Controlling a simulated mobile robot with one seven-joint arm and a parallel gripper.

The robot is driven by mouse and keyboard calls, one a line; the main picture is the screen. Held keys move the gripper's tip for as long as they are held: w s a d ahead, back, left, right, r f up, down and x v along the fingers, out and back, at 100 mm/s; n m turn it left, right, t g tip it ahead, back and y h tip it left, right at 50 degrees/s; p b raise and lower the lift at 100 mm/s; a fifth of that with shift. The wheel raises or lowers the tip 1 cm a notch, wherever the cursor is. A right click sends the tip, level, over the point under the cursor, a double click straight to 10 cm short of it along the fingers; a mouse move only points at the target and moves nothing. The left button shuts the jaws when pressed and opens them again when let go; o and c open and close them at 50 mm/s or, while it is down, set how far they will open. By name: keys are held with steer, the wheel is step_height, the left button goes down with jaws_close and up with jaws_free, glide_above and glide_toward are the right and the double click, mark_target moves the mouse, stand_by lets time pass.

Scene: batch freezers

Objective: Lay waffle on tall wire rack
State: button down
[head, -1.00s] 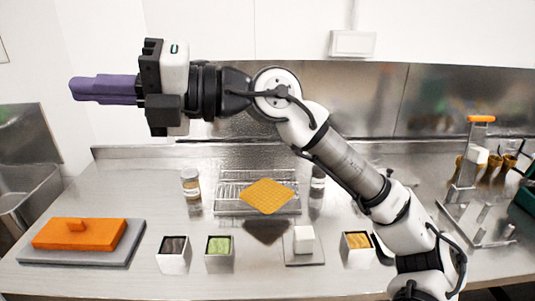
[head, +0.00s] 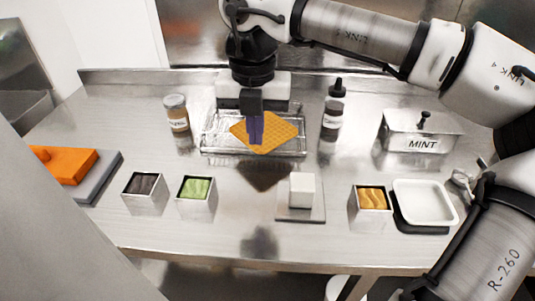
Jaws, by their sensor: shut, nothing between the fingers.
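The golden, diamond-shaped waffle (head: 281,134) shows over the wire rack (head: 211,139) in the middle of the table. My gripper (head: 255,143) has purple fingers pointing down, shut and empty, in front of the waffle's middle in the picture. Whether the fingertips touch the waffle cannot be told. The gripper body hides the back of the rack.
A brown-filled jar (head: 177,113) stands left of the rack and a dark dropper bottle (head: 333,112) right of it. In front are several small tubs, such as the green one (head: 196,190), and a white cube (head: 302,188). A MINT box (head: 420,133) and white tray (head: 425,202) are at right.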

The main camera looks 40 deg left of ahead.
step_height(320, 180, down, 10)
steer(key=p, duration=0.2)
steer(key=shift+s+a+p, duration=0.1)
steer(key=shift+p, duration=0.2)
steer(key=shift+w+a+r+p, duration=0.1)
steer(key=shift+w+a+p, duration=0.25)
steer(key=shift+w, duration=0.25)
steer(key=shift+w+a+r+p, duration=0.1)
steer(key=shift+w+a+p, duration=0.25)
steer(key=shift+w, duration=0.2)
steer(key=shift+w+a+f, duration=0.15)
steer(key=shift+w+a, duration=0.1)
steer(key=shift+w, duration=0.3)
steer(key=shift+w+a+f+b, duration=0.2)
steer(key=shift+w+a+b, duration=0.1)
steer(key=shift+w+b, duration=0.25)
steer(key=shift+w+a+b, duration=0.75)
steer(key=shift+w+b, duration=0.25)
steer(key=shift+w, duration=0.1)
steer(key=shift+w+r, duration=0.15)
steer(key=shift+r, duration=0.05)
